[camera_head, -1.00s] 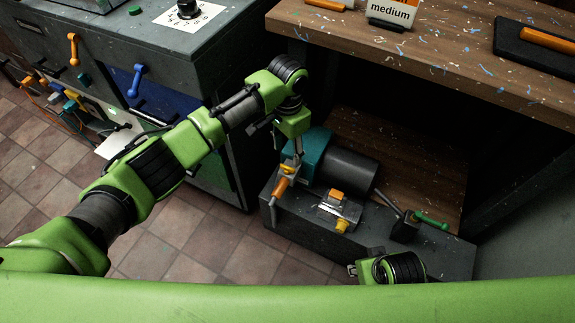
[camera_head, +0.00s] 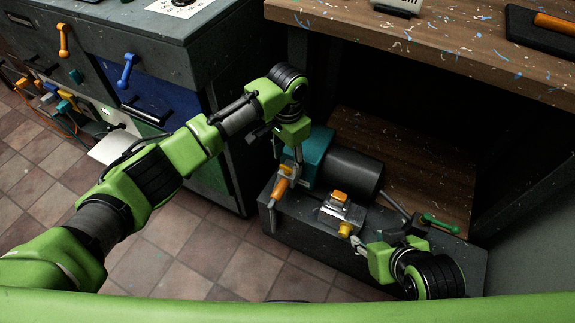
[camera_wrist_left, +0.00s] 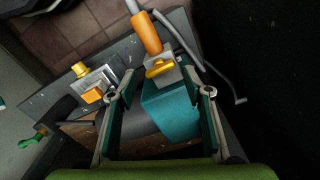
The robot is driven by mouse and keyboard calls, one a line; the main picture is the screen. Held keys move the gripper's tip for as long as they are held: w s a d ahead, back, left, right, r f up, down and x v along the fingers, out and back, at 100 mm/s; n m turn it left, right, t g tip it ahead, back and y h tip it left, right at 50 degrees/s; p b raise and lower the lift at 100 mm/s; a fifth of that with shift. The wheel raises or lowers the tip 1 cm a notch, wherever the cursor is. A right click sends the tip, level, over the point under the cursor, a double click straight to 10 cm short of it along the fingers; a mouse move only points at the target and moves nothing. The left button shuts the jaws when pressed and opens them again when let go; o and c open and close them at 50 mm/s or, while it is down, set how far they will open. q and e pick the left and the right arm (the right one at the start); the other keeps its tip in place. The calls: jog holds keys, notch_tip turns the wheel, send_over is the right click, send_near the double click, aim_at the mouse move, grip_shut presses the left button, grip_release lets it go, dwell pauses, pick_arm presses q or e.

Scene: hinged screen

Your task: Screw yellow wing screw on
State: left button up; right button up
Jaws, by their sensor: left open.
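A yellow wing-shaped screw (camera_wrist_left: 159,68) sits at a grey metal block beside a teal housing (camera_wrist_left: 172,112) in the left wrist view. The teal housing also shows in the head view (camera_head: 317,152). My left gripper (camera_wrist_left: 165,92) is open, its fingers spread on either side of the housing, with the wing screw beyond the gap. In the head view my left gripper (camera_head: 292,150) hangs beside the housing. My right gripper (camera_head: 358,245) is near a yellow knob (camera_head: 345,229); its jaws are too small to read.
An orange handle (camera_head: 281,187) lies just beyond the screw. A metal fixture with an orange block (camera_head: 339,196) and a green-handled lever (camera_head: 440,223) stand on the grey base (camera_head: 300,234). A wooden bench (camera_head: 450,40) overhangs behind; drawer cabinets (camera_head: 165,70) stand left.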

pick_arm(q)
jog(key=shift+f+b, duration=0.75)
jog(key=shift+b, duration=0.2)
jog(key=shift+f+b, duration=0.5)
jog(key=shift+b, duration=0.35)
jog(key=shift+c, duration=0.7)
jog(key=c, duration=0.8)
jog(key=n, duration=0.6)
jog(key=shift+d, duration=0.15)
jog(key=n, duration=0.7)
jog(key=shift+n, duration=0.3)
jog(key=n, duration=1.2)
jog(key=shift+n, duration=1)
jog(key=o, duration=0.9)
jog(key=shift+o, duration=0.2)
pick_arm(e)
jog(key=w+a+r+t+y, duration=0.1)
jog(key=w+a+r+t, duration=0.1)
jog(key=w+r+t, duration=0.2)
jog(key=w+a+r+t+y, duration=0.1)
jog(key=w+a+r+t, duration=0.2)
jog(key=w+r+t, duration=0.2)
notch_tip(320, 180, up, 5)
jog(key=w, duration=0.3)
jog(key=shift+y, duration=0.3)
